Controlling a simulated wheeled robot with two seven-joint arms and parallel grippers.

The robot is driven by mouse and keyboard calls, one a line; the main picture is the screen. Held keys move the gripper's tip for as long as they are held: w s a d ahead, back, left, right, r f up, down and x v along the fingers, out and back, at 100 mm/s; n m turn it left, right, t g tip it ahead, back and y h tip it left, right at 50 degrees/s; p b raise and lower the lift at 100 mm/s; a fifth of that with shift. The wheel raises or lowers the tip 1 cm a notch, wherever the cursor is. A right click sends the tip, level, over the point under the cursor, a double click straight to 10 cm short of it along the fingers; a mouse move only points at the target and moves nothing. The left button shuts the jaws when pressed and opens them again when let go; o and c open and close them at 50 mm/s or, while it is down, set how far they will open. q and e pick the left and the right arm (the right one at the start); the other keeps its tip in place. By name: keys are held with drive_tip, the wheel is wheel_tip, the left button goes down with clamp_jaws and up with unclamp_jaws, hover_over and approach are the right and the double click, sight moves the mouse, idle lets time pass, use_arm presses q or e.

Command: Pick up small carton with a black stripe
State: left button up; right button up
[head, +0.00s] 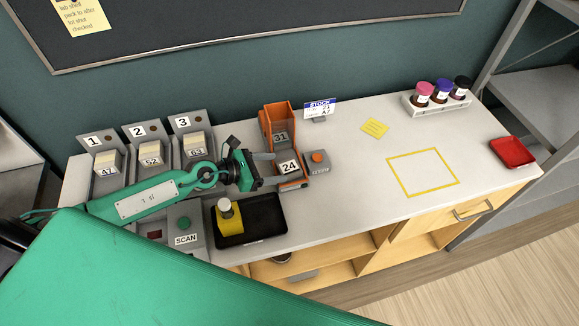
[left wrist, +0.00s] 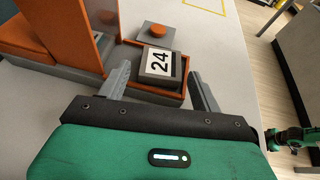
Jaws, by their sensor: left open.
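A small carton (head: 289,167) labelled 24 lies in the low tray at the front of an orange and grey dispenser. In the left wrist view the carton (left wrist: 157,66) has a white label on a dark grey body. My left gripper (head: 271,170) is open and empty. In the left wrist view its fingers (left wrist: 158,80) point toward the tray, one to each side of the carton, with the carton just ahead. A green and dark part at that view's right edge looks like my right arm; its jaws are unclear.
The orange dispenser (head: 278,116), marked 31, rises behind the tray, with an orange button (head: 317,158) to its right. Numbered card bins (head: 151,150) stand left. A black tray (head: 264,218) holds a yellow item.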

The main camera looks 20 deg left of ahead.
sight(293, 166)
use_arm(q)
drive_tip(key=shift+w+d+p, duration=0.35)
drive_tip(key=shift+d+p, duration=0.15)
drive_tip(key=p+x, duration=0.1)
drive_tip(key=x, duration=0.2)
drive_tip(key=shift+f, duration=0.1)
drive_tip(key=shift+w+d+f, duration=0.25)
drive_tip(key=shift+d, duration=0.1)
drive_tip(key=c, duration=0.8)
